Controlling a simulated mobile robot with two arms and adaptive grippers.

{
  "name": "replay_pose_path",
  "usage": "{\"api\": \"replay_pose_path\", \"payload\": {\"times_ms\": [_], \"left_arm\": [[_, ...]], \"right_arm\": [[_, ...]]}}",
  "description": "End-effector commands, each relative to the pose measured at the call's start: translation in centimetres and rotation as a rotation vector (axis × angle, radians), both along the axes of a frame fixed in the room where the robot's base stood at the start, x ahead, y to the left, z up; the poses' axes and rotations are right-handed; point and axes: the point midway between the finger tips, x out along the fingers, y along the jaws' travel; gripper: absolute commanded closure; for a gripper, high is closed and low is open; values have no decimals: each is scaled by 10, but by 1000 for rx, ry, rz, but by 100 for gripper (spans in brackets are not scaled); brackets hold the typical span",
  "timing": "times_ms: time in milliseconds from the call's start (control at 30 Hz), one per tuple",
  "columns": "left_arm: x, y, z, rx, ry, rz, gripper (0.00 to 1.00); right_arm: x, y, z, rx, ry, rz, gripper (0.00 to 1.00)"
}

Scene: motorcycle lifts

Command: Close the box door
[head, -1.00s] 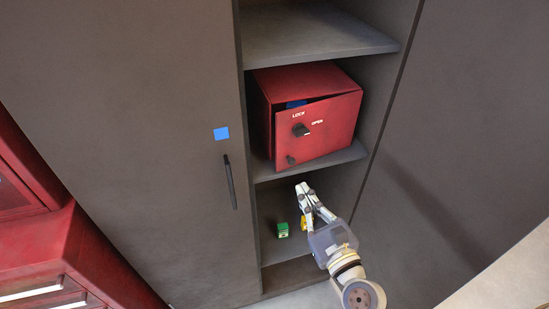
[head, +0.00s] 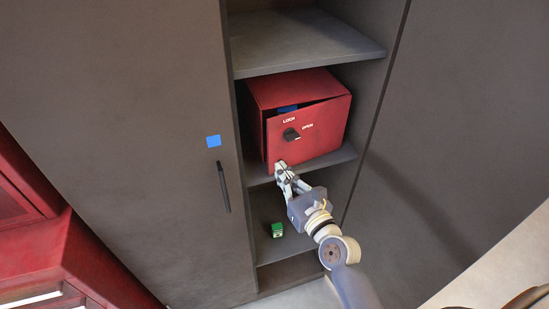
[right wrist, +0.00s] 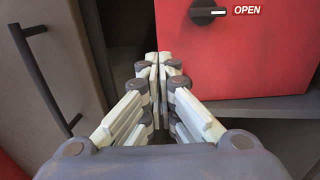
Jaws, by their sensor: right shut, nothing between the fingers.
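The red box (head: 290,90) sits on a middle shelf of the grey cabinet. Its door (head: 311,132) stands slightly ajar, with a gap along the top edge and a blue thing showing inside. A black knob (head: 291,134) is on the door between the words LOCK and OPEN. The door also fills the upper right of the right wrist view (right wrist: 240,65). My right gripper (head: 281,166) is shut and empty, at the lower left corner of the door and covering it in the head view. I cannot tell whether it touches the door. My left gripper is not in view.
The shelf (head: 337,157) under the box has little free room in front. A small green object (head: 277,230) lies on the shelf below. A cabinet door with a black handle (head: 223,187) is at the left. A red tool cabinet (head: 75,255) stands lower left.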

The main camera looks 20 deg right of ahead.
Motion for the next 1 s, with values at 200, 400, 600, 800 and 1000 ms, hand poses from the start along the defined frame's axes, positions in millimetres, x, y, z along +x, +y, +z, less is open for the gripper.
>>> {"api": "replay_pose_path", "payload": {"times_ms": [200, 400, 600, 800, 1000], "left_arm": [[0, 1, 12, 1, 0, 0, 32], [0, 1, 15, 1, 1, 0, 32], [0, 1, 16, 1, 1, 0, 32], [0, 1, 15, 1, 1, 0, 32], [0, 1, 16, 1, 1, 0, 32]], "right_arm": [[32, 6, 3, -3, -2, 0, 100], [46, 8, 1, -2, 0, 0, 100], [49, 9, 0, -2, 0, -1, 100], [49, 9, 0, -1, 0, -1, 100], [67, 14, 1, 3, -1, -1, 100]]}}
